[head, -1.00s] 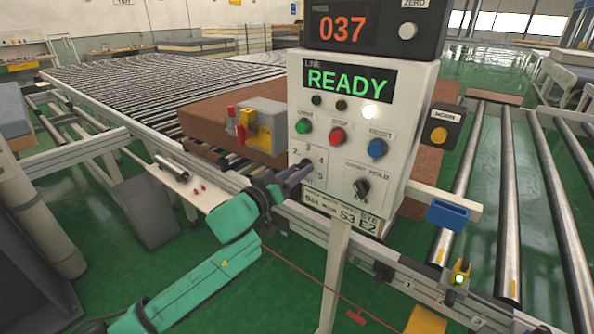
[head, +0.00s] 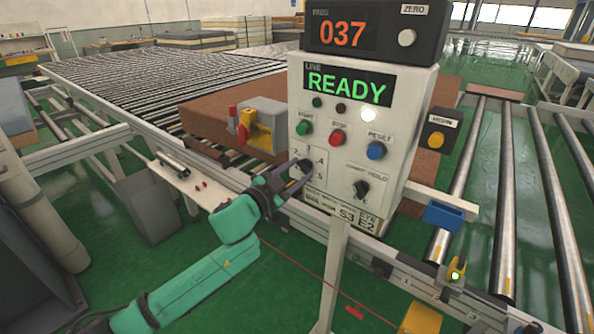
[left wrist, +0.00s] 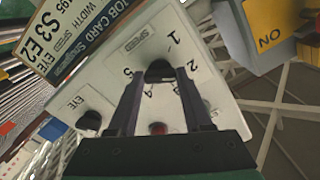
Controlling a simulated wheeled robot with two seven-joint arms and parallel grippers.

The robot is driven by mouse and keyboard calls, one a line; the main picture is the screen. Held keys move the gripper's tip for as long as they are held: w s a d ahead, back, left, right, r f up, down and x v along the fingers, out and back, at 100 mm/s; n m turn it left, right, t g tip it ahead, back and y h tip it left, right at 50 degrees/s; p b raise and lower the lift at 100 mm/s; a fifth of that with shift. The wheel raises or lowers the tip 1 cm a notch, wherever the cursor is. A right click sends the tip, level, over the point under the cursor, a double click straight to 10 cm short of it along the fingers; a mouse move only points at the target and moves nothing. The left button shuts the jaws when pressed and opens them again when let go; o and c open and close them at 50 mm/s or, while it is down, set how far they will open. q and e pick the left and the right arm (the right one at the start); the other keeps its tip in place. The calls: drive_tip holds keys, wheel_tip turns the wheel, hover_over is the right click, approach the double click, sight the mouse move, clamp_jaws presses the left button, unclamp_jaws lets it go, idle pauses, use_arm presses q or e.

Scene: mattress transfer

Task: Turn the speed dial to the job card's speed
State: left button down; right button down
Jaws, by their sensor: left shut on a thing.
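The speed dial (head: 303,164) is a black knob at the lower left of the white control panel, ringed by numbers. In the left wrist view the dial (left wrist: 160,71) sits between the fingertips of my left gripper (left wrist: 161,84), which is shut on it. In the head view my left gripper (head: 299,176) reaches the dial from below left. Where the dial points I cannot tell. The job card (head: 345,212) under the panel reads S3 E2; it also shows in the left wrist view (left wrist: 80,32). My right gripper is not in view.
Green, red and blue buttons (head: 337,138) sit above the dial. The eye knob (head: 361,188) is to its right. A yellow and grey switch unit (head: 262,128) stands close left of the panel. A roller conveyor (head: 150,90) runs behind.

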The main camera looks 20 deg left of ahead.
use_arm(q)
drive_tip(key=m, duration=0.5)
drive_tip(key=shift+m, duration=0.3)
drive_tip(key=m, duration=0.5)
drive_tip(key=shift+m+p, duration=0.3)
drive_tip(key=shift+m, duration=0.1)
drive_tip(key=shift+c, duration=1.6)
unclamp_jaws()
drive_tip(key=b+v, duration=0.4)
drive_tip(key=v, duration=1)
drive_tip(key=shift+s, duration=0.25)
